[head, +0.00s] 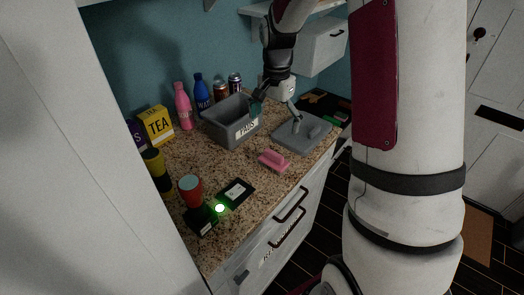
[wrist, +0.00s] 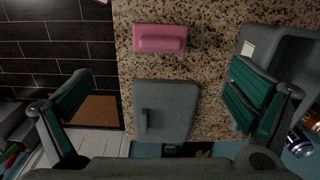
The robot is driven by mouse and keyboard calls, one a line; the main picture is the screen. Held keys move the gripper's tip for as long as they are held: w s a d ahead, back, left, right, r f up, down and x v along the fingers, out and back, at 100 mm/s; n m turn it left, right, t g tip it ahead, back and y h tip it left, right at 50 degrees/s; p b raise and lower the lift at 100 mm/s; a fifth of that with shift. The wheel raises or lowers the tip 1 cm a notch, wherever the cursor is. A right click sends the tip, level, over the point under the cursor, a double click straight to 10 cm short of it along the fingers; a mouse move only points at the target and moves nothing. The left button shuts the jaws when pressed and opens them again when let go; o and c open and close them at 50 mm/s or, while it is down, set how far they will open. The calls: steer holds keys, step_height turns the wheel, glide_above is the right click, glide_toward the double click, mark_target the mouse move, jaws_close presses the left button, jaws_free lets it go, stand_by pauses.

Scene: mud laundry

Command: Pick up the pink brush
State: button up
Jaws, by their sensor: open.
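The pink brush (head: 272,160) lies on the speckled granite counter near its front edge, left of a grey board-like block (head: 298,136). In the wrist view the pink brush (wrist: 160,38) is at the top centre, beyond the grey block (wrist: 165,110). My gripper (head: 274,108) is above the counter, between the grey bin and the grey block. In the wrist view its two fingers (wrist: 158,96) are spread wide with nothing between them. The brush is apart from the fingers.
A grey bin (head: 222,127) with a label stands behind the brush. Bare counter surrounds the brush.

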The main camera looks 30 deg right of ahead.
mark_target(274, 152)
steer(key=shift+m, duration=0.3)
steer(key=f, duration=0.5)
steer(key=f+p, duration=0.1)
steer(key=f, duration=0.4)
steer(key=f+p, duration=0.1)
steer(key=f, duration=0.4)
steer(key=shift+w+d+f, duration=0.25)
steer(key=shift+w+d, duration=0.05)
steer(key=shift+d, duration=0.05)
steer(key=c, duration=1.1)
